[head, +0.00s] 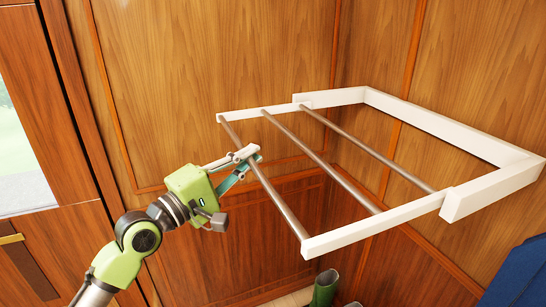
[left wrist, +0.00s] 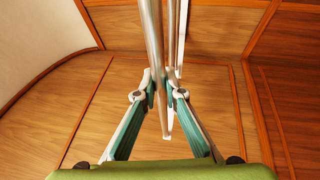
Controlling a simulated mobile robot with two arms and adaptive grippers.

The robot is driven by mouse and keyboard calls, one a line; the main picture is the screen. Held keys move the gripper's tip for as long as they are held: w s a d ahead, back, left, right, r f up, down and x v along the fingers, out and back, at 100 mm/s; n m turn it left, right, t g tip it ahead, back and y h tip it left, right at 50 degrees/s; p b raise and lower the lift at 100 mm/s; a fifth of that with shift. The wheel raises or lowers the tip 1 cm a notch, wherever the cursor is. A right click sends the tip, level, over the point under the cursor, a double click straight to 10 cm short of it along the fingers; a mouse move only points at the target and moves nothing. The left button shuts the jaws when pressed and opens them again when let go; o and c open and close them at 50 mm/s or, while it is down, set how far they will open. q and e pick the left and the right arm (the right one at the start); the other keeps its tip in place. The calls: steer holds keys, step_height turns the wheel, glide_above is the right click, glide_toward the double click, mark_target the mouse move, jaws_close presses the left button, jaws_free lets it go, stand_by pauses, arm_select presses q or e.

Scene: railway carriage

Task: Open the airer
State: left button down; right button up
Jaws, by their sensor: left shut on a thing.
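The airer (head: 490,185) is a white wall frame with a sliding white rack carrying metal rods. The rack stands out from the wall frame to the left in the head view. My left gripper (head: 249,160) is shut on the outermost rod (head: 276,194), near its far end. In the left wrist view the rod (left wrist: 155,45) runs between the two teal-padded fingers (left wrist: 160,95). The other rods lie behind it there and partly overlap. My right gripper is in neither view.
Wood-panelled walls (head: 210,60) meet in a corner behind the airer. A green boot (head: 324,288) stands on the floor below it. A dark blue thing (head: 520,275) is at the lower right. A window (head: 22,150) is at the left.

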arm_select(q)
steer(key=shift+s+a+f, duration=0.15)
steer(key=shift+s+a, duration=0.1)
steer(key=shift+a, duration=0.4)
steer(key=c, duration=2.1)
jaws_free()
steer(key=v, duration=1.2)
